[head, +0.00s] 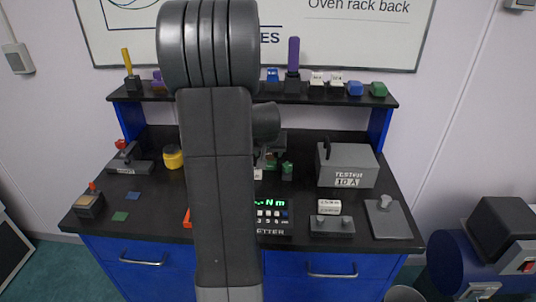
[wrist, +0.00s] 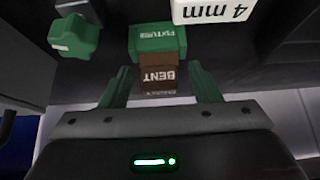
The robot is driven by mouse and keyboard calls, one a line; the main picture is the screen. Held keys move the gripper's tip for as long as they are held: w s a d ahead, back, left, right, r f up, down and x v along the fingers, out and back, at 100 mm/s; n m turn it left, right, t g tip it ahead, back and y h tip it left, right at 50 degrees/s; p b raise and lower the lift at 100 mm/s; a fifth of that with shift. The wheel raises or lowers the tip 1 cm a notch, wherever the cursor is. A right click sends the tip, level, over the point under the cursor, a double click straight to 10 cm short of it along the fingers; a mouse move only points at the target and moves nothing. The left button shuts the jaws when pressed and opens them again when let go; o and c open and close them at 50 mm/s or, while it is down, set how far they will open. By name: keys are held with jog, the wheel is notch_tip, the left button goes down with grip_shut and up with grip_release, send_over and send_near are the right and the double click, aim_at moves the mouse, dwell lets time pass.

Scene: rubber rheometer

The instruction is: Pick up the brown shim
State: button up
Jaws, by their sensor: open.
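In the wrist view a brown block (wrist: 158,79) lettered "BENT" is the one clearly brown piece, and I take it as the brown shim. It lies against a green block (wrist: 158,42) lettered "FIXTURE". My gripper (wrist: 159,69) is open, with one green finger on each side of the brown block. Gaps show between the block and both fingers.
A green knob (wrist: 74,37) and a white "4 mm" label (wrist: 212,10) are near the fingers. On the bench (head: 165,215) are a grey test box (head: 346,167), a display unit (head: 270,216), and flat blue (head: 133,195) and green (head: 120,216) squares. A shelf (head: 335,98) runs behind.

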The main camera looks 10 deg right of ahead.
jog(key=c, duration=1)
